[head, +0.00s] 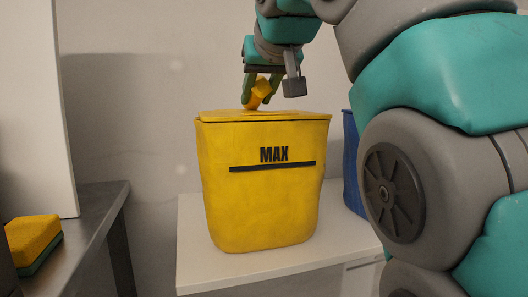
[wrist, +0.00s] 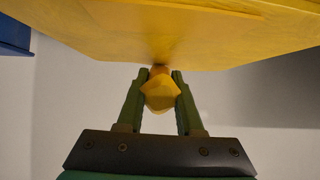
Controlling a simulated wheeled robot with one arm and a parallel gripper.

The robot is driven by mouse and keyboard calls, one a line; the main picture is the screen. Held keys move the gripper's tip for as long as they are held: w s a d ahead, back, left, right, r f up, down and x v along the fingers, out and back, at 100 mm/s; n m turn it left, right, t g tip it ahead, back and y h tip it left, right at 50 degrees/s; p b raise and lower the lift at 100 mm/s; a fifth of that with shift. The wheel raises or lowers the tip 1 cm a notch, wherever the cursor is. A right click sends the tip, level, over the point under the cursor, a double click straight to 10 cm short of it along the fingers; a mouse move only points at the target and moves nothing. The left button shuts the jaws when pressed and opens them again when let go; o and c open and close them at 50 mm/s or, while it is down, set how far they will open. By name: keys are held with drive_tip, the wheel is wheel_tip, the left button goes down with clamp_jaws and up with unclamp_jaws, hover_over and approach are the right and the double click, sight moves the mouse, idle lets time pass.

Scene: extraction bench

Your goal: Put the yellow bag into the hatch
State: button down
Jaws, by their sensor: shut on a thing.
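The yellow bag (head: 261,88) is a small lumpy yellow piece with an orange part at one end. My gripper (head: 259,98) is shut on it, just above the lid of the yellow bin (head: 259,190) marked MAX. In the wrist view the bag (wrist: 160,94) sits between the two green fingers of my gripper (wrist: 160,76). Its orange end (wrist: 158,70) is at or very near the yellow bin (wrist: 180,35); I cannot tell whether they touch. No hatch opening can be made out; the lid's top is seen nearly edge-on.
The bin stands on a white stand (head: 215,270). A blue container (head: 350,165) is behind it at the right, partly hidden by my arm. At the left are a metal bench (head: 95,215), a yellow and green sponge (head: 33,240) and a tall white panel (head: 35,110).

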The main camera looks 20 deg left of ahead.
drive_tip(key=shift+r+p, duration=1.45)
drive_tip(key=shift+r, duration=0.15)
drive_tip(key=shift+d, duration=0.1)
